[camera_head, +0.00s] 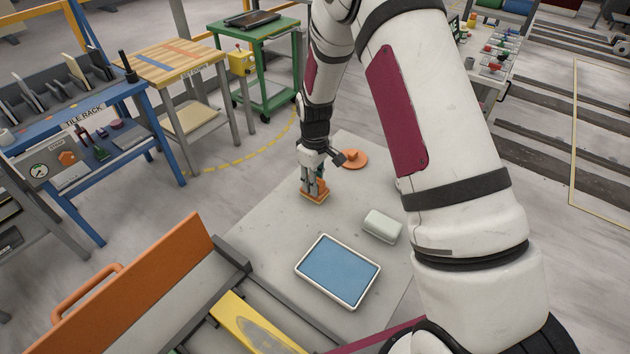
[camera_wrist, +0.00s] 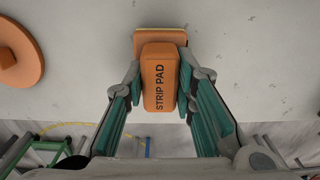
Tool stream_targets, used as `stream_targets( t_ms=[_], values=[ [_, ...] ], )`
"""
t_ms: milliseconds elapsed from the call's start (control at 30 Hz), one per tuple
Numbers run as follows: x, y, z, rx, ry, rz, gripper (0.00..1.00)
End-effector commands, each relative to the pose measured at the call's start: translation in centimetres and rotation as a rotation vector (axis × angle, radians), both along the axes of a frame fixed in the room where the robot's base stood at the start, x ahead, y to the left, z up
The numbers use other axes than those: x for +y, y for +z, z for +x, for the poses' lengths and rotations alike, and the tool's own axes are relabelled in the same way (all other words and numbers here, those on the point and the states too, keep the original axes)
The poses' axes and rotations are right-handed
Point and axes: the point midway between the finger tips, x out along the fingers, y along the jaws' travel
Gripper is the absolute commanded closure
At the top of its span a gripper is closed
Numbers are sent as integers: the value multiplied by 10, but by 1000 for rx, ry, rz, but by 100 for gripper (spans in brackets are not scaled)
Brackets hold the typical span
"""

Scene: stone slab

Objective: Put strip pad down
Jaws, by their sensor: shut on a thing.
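The strip pad (camera_wrist: 159,85) is an orange block with a wider orange base, its label readable in the wrist view. My gripper (camera_wrist: 160,88) has its two fingers closed on both sides of the block's upper part. In the head view the pad (camera_head: 314,197) is at the far left part of the grey stone slab (camera_head: 270,235), under my gripper (camera_head: 314,186). I cannot tell whether its base touches the slab or hangs just above it.
A round orange piece with a knob (camera_head: 352,158) lies behind the pad. A pale block (camera_head: 382,226) and a white-rimmed tray with a blue inside (camera_head: 338,270) lie nearer on the slab. Bare slab lies between the pad and the tray. An orange panel (camera_head: 140,285) stands at the front left.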

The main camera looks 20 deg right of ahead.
Motion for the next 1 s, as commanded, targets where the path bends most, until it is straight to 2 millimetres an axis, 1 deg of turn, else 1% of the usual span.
stream_targets(
  t_ms=[167, 200, 267, 300, 567, 700, 767, 867, 1000],
  values=[
    [0, -3, 0, 1, 0, -1, 98],
    [0, -4, 0, 1, 0, -1, 71],
    [0, -3, 0, 1, 0, -1, 57],
    [0, -3, 0, 1, 0, -1, 55],
    [0, -3, 0, 1, 0, -1, 55],
    [0, 4, 1, -2, 0, 0, 55],
    [0, 10, 1, -3, 0, 0, 55],
    [0, 26, 2, -4, 0, -1, 55],
    [0, 54, 2, -5, 0, 0, 55]
  ],
)
